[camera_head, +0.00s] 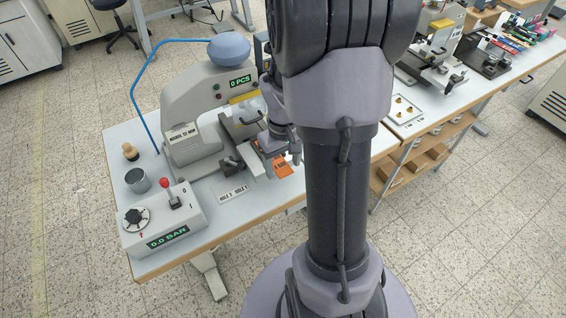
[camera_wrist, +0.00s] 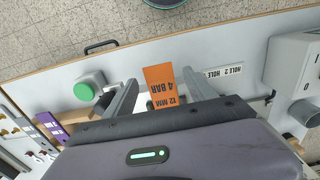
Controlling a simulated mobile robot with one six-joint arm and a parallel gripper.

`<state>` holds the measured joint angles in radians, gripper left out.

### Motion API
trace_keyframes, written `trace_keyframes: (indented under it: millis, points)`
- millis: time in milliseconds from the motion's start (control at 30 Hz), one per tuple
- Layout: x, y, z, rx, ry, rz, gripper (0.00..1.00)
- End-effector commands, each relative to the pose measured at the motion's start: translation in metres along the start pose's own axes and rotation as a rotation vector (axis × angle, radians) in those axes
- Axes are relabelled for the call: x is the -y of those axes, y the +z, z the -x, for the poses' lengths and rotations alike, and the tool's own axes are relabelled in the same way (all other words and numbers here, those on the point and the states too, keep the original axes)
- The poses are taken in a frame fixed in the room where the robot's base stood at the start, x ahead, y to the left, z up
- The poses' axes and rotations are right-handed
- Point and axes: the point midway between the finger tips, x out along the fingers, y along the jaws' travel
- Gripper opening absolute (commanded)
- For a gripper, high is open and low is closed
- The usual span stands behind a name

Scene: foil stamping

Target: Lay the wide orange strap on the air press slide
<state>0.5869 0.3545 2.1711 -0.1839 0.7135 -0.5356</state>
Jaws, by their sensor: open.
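An orange flat piece (camera_head: 283,167) lies on the table in front of the grey air press (camera_head: 202,112). In the wrist view the orange piece (camera_wrist: 158,80) bears the print "12 MM 4 BAR". I cannot tell whether it is the wide strap or a card. My gripper (camera_wrist: 160,82) is open, with the orange piece showing between its fingers. In the head view my gripper (camera_head: 288,158) is near the press front, partly hidden by my arm. The press slide (camera_head: 250,158) seems to be the grey plate beside it, partly hidden. I see nothing held.
A control box (camera_head: 165,220) reading "0.0 BAR" stands at the table's front left, with a metal cup (camera_head: 137,181) behind it. A green button (camera_wrist: 91,77) stands left of my gripper. Coloured strips (camera_head: 518,30) lie far right.

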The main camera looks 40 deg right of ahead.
Motion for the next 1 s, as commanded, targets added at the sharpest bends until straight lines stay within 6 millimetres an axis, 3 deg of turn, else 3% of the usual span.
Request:
trace_keyframes:
  millis: [167, 500, 633, 800, 1000]
  points:
    - [0.000, 0.000, 0.012, -0.001, 0.000, 0.000, 0.64]
    - [0.000, -0.001, 0.123, -0.004, 0.002, 0.000, 0.64]
    - [0.000, -0.001, 0.154, -0.003, 0.001, -0.001, 0.64]
    - [0.000, 0.000, 0.173, 0.000, 0.000, 0.000, 0.64]
    - [0.000, 0.000, 0.174, 0.000, 0.000, 0.000, 0.64]
